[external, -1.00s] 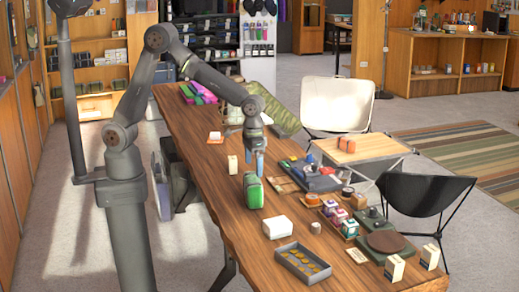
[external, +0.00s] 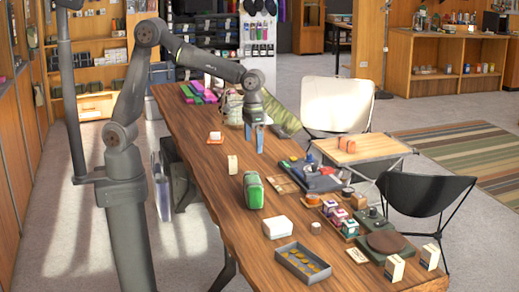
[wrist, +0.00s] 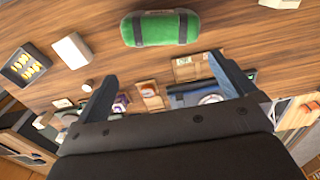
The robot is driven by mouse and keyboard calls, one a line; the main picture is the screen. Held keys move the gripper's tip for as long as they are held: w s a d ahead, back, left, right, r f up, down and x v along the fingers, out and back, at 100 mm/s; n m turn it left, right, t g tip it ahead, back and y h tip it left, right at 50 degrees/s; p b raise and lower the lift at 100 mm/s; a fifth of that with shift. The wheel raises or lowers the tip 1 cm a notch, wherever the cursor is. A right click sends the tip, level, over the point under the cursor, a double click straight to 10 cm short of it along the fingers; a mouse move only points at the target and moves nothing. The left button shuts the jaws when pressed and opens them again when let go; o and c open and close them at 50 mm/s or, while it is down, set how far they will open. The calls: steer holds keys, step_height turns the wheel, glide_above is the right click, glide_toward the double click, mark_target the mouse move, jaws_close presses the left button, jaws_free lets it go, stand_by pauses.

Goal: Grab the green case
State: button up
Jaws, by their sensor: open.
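The green case (external: 253,191) lies on the wooden table, left of the middle of its width. It is a rounded green case with dark straps, and it shows whole in the wrist view (wrist: 160,28) near the top. My gripper (external: 255,138) is above the table, farther back than the case and apart from it. Its two blue-grey fingers are spread with nothing between them. In the wrist view my gripper (wrist: 167,85) points down, with both fingers visible and the case beyond their tips.
A white box (external: 277,227) and a grey tray (external: 302,263) with yellow pieces stand in front of the case. A small cream box (external: 232,164) stands behind it. A dark tray of items (external: 318,178) lies to its right. Bare wood surrounds the case.

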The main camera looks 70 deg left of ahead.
mark_target(254, 177)
stand_by(0.4)
steer(key=c, duration=0.4)
steer(key=shift+c, duration=0.2)
steer(key=w+a+f+n+g+h, duration=0.1)
steer(key=a+n+h, duration=0.15)
steer(key=n, duration=0.55)
steer(key=w+a+f+n+h, duration=0.15)
steer(key=a+n, duration=0.25)
steer(key=n, duration=0.4)
steer(key=x, duration=1.2)
steer(key=shift+s+d+f, duration=0.15)
steer(key=shift+s+d, duration=0.2)
steer(key=shift+s, duration=0.1)
steer(key=shift+x, duration=2.6)
